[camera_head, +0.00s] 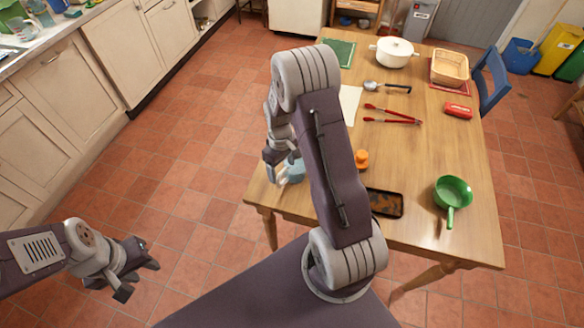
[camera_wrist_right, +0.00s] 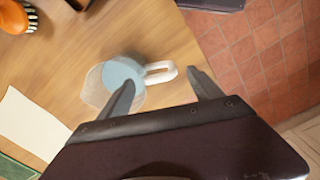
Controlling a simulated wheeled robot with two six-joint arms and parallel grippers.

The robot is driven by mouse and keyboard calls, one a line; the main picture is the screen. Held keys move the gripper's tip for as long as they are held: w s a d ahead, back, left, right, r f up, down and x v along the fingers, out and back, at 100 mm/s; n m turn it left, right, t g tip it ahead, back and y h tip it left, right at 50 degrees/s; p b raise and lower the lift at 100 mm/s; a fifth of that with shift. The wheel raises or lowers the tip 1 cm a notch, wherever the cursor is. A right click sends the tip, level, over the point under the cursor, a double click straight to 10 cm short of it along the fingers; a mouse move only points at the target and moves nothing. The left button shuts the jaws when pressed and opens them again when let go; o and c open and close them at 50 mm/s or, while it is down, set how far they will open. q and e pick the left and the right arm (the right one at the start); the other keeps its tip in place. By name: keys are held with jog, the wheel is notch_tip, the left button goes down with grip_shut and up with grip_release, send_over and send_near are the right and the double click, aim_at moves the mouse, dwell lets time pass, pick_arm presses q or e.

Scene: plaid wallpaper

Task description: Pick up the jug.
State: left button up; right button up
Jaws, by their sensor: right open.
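The jug (camera_wrist_right: 123,74) is clear with a light blue inside and a white handle, standing on the wooden table near its edge. In the head view the jug (camera_head: 296,172) is mostly hidden behind my right arm. My right gripper (camera_wrist_right: 161,80) is open, with its fingers on either side of the white handle; one fingertip overlaps the jug's body in the picture. I cannot tell whether it touches. In the head view the right gripper (camera_head: 278,166) is partly hidden by its own arm. My left gripper (camera_head: 138,278) hangs open and empty over the floor.
On the table (camera_head: 420,150) are an orange object (camera_head: 362,159), a dark tray (camera_head: 386,203), a green pan (camera_head: 453,190), red tongs (camera_head: 393,115), a ladle (camera_head: 385,87), a white pot (camera_head: 394,52) and a basket (camera_head: 450,67). Floor lies clear left of the table.

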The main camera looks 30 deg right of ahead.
aim_at(282, 183)
jog(key=shift+w+f, duration=0.1)
jog(key=shift+f, duration=0.85)
jog(key=f, duration=0.4)
jog(key=shift+s+a+f, duration=0.15)
jog(key=shift+s, duration=0.1)
jog(key=shift+w+f, duration=0.1)
jog(key=shift+f, duration=0.4)
jog(key=shift+r, duration=0.1)
grip_shut()
